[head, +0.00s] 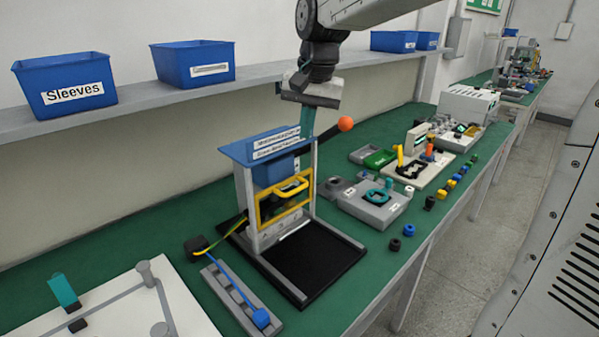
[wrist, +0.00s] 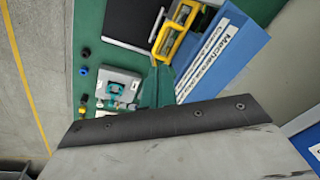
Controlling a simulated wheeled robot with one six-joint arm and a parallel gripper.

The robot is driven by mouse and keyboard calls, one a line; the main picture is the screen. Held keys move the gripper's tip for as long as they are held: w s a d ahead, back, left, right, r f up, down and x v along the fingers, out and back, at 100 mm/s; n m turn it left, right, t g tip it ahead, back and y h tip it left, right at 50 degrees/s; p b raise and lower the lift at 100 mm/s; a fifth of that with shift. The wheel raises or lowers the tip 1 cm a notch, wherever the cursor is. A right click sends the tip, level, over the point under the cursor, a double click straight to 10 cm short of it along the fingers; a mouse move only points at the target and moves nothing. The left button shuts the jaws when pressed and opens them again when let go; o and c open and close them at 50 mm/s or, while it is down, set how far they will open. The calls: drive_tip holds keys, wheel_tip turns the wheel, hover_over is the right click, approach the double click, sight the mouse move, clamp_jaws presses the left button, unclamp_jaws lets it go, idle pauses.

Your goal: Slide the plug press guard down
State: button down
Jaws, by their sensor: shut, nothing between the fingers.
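The plug press (head: 272,165) stands on the green bench with a blue top and grey side posts. Its guard is a yellow frame (head: 263,212) with a yellow handle, on the front of the press. Dark parts show through it. The guard also shows in the wrist view (wrist: 172,42), next to the blue labelled top (wrist: 225,52). My gripper (head: 307,132) is shut and empty, pointing down beside the right end of the blue top, above and apart from the guard. Its teal fingers show in the wrist view (wrist: 157,80). I cannot tell whether they touch the press.
A lever with an orange ball (head: 346,124) sticks out right of the press, close to my gripper. A black base plate (head: 318,263) lies in front. A grey fixture (head: 374,205) stands to the right. Blue bins (head: 64,82) stand on the shelf behind.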

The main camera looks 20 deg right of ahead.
drive_tip(key=n, duration=1.1)
approach(297, 188)
drive_tip(key=f, duration=0.4)
drive_tip(key=w+f, duration=0.1)
drive_tip(key=f, duration=0.1)
drive_tip(key=shift+a+f, duration=0.2)
drive_tip(key=shift+f, duration=0.2)
drive_tip(key=f, duration=0.4)
drive_tip(key=shift+s, duration=0.2)
